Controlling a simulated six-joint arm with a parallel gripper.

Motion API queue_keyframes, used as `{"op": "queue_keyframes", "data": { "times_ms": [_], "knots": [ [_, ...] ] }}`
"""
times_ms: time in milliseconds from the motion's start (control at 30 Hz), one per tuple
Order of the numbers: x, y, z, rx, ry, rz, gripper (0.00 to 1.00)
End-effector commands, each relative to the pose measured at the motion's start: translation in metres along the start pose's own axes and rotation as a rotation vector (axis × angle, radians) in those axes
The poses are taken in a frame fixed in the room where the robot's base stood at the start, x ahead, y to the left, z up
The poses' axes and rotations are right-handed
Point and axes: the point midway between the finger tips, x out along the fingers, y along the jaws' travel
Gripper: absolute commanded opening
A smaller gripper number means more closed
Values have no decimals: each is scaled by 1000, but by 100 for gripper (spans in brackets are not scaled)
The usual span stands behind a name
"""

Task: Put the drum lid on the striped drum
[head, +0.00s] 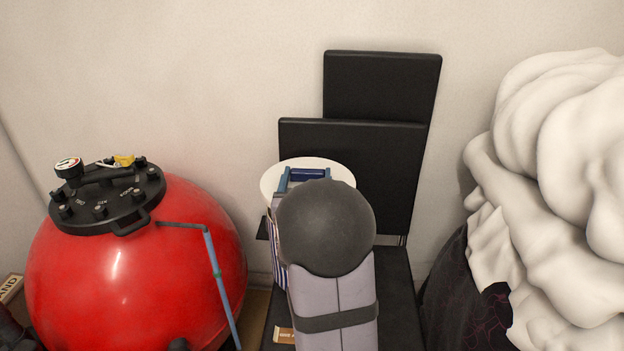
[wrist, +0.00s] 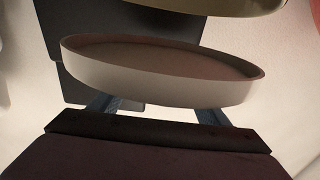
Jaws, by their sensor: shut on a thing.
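My gripper (head: 305,179) is shut on the lid's handle, with blue fingers on either side. The striped drum (head: 279,262), with blue and white stripes, shows as a narrow strip below the lid; my arm hides most of it. In the wrist view, the lid (wrist: 150,85) shows its raised rim and recessed face, beyond my fingers. A pale gold curved edge (wrist: 205,6) lies past it with a gap between; I cannot tell if it is the drum.
A large red filter tank (head: 130,280) with a black top and gauge stands left, with a thin blue pole (head: 218,280) beside it. Black panels (head: 380,90) stand behind the lid. A white draped heap (head: 560,170) fills the right side.

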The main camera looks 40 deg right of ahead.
Motion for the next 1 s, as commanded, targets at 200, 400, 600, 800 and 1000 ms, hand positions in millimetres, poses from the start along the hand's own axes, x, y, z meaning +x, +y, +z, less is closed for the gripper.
{"op": "queue_keyframes", "data": {
  "times_ms": [200,400,600,800,1000],
  "knots": [
    [0,1,0,0,2,1,38],
    [0,1,8,-1,2,2,38],
    [0,1,24,-1,2,2,38],
    [0,1,41,-1,2,2,38],
    [0,1,50,-1,3,2,38]
  ]
}}
